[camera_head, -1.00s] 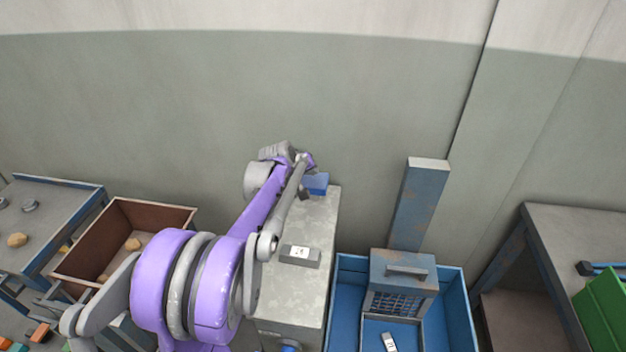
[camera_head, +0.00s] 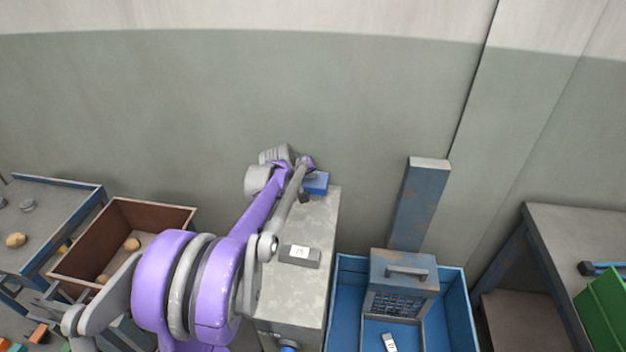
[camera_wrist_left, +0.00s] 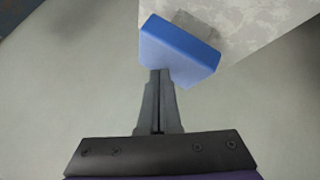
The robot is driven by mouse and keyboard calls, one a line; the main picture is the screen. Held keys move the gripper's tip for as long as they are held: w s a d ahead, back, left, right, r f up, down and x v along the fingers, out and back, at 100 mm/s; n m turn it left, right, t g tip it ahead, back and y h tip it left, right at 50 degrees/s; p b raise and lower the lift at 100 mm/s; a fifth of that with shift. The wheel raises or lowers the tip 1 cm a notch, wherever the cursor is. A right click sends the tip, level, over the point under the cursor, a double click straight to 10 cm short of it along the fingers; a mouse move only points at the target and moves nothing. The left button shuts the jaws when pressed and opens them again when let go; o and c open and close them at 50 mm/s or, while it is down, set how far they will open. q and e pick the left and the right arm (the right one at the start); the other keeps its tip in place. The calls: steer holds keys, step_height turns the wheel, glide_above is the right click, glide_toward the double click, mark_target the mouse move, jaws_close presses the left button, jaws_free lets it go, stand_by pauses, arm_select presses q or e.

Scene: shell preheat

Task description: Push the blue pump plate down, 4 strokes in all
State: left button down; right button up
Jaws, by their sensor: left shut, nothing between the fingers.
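The blue pump plate (camera_head: 317,184) is at the far end of the grey cabinet top, partly hidden behind my left arm. In the left wrist view the plate (camera_wrist_left: 178,50) shows as a blue block just ahead of the fingertips. My left gripper (camera_head: 304,198) is shut and empty, close beside the plate. In the left wrist view its closed fingers (camera_wrist_left: 160,74) reach the plate's near edge; I cannot tell whether they touch it. My right gripper is not in view.
A small display block (camera_head: 300,254) sits on the grey cabinet (camera_head: 316,222); its digits are too small to read surely. A blue bin (camera_head: 456,300) with a caged box (camera_head: 402,274) stands to the right. A brown crate (camera_head: 160,212) is at left. The wall is close behind.

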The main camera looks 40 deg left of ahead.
mark_target(312, 182)
arm_select(q)
steer(key=shift+f+b, duration=0.85)
steer(key=shift+f, duration=0.65)
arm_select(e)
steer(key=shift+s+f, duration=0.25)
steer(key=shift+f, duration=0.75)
arm_select(q)
steer(key=shift+r, duration=0.15)
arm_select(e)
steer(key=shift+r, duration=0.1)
arm_select(q)
steer(key=shift+r+p, duration=1.3)
steer(key=shift+r, duration=0.65)
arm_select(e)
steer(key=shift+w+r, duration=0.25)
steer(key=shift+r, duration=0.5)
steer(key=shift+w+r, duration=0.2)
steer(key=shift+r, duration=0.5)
arm_select(q)
steer(key=shift+r, duration=0.1)
steer(key=shift+r, duration=0.2)
steer(key=shift+r+p, duration=1.4)
steer(key=shift+r, duration=0.9)
steer(key=shift+f, duration=0.1)
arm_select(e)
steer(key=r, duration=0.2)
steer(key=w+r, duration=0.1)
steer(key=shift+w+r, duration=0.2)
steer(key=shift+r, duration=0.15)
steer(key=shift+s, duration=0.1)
